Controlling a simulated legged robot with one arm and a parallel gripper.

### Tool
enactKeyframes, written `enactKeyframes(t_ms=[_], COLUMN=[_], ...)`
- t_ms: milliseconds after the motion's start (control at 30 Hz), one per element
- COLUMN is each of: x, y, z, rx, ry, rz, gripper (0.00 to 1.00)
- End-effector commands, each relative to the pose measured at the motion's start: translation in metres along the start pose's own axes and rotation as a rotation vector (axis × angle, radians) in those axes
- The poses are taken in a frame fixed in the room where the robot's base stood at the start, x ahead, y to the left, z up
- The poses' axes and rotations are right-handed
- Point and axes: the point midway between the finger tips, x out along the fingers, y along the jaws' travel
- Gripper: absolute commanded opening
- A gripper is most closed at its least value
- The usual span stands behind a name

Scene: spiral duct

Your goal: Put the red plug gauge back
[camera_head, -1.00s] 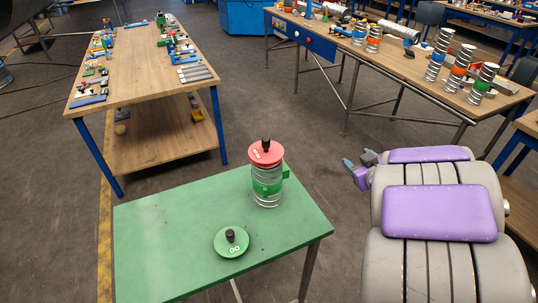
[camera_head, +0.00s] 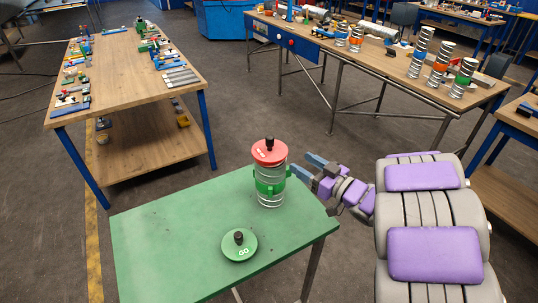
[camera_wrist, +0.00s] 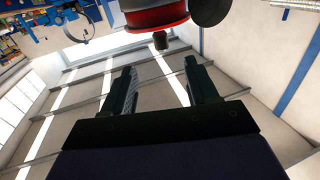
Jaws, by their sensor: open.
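The red plug gauge (camera_head: 269,151) is a red disc with a black knob. It sits on top of a spiral duct piece (camera_head: 270,196) with a green band, upright on the green table (camera_head: 165,235). A green plug gauge (camera_head: 239,244) with a black knob lies flat on the same table, nearer the front. My gripper (camera_head: 312,164) is open and empty, to the right of the duct near the red gauge's height. The wrist view shows my open fingers (camera_wrist: 161,88) and the red gauge's rim (camera_wrist: 157,17) beyond them at the top, apart from them.
A wooden workbench (camera_head: 135,100) with parts and tools stands at the left. Another long workbench (camera_head: 385,70) at the back right carries several banded duct pieces (camera_head: 437,65). The left part of the green table is clear.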

Motion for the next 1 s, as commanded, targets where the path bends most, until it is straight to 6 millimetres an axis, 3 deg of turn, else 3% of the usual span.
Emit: enactKeyframes(t_ms=[300,567,800,1000], x=[0.056,0.074,0.107,0.119], y=[0.0,0.0,-0.002,-0.001], z=[0.001,0.0,0.001,-0.001], rx=[-0.001,-0.004,-0.004,-0.004], ry=[0.0,0.001,-0.001,0.001], rz=[-0.002,0.001,0.0,0.002], gripper=[0.58,0.58,0.58,0.58])
